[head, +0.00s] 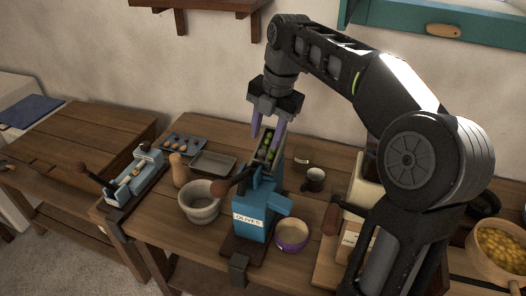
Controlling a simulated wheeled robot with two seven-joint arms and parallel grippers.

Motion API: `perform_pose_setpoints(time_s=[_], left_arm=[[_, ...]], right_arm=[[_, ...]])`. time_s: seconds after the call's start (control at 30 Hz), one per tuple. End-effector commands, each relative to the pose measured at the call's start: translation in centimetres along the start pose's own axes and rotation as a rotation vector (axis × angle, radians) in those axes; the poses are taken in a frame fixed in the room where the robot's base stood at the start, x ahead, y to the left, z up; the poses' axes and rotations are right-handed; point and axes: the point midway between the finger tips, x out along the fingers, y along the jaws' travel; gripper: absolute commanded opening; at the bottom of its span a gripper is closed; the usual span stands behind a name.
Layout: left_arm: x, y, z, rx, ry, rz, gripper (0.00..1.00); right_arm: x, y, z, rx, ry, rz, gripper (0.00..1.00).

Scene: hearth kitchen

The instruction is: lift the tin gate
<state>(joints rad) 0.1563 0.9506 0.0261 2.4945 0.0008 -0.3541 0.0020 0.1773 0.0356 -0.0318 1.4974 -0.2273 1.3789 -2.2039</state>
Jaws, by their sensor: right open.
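A blue machine (254,208) labelled OLIVES stands on the wooden table, with a dark red-brown handle (222,187) on its left side. A narrow chute (261,171) at its back holds several green olives (268,149). I cannot clearly pick out a tin gate; it may be a small part of this chute, partly hidden. My right gripper (268,134) points down over the far end of the chute. Its two purple fingers are apart, one on each side of the chute top, with nothing visibly held. I cannot tell whether they touch it. My left gripper is out of view.
A grey mortar (200,203) stands left of the machine and a purple-rimmed bowl (291,235) right of it. A bowl of yellow pieces (501,249) is far right.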

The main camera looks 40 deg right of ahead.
Motion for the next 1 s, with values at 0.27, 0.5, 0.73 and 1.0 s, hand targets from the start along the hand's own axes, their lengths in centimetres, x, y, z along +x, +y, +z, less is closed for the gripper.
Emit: perform_pose_setpoints(time_s=[0.27, 0.5, 0.73, 1.0], left_arm=[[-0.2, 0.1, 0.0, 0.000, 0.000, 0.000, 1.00], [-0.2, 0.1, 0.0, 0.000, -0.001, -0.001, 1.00], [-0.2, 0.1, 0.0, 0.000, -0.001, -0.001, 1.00], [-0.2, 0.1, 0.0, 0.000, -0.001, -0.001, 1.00]], right_arm=[[4.2, -0.1, 0.0, 0.001, 0.002, -0.003, 0.41], [5.2, 0.0, 0.0, 0.001, 0.000, 0.000, 0.41], [5.2, 0.0, 0.0, 0.001, 0.000, 0.000, 0.35], [5.2, 0.0, 0.0, 0.000, 0.000, 0.000, 0.13]])
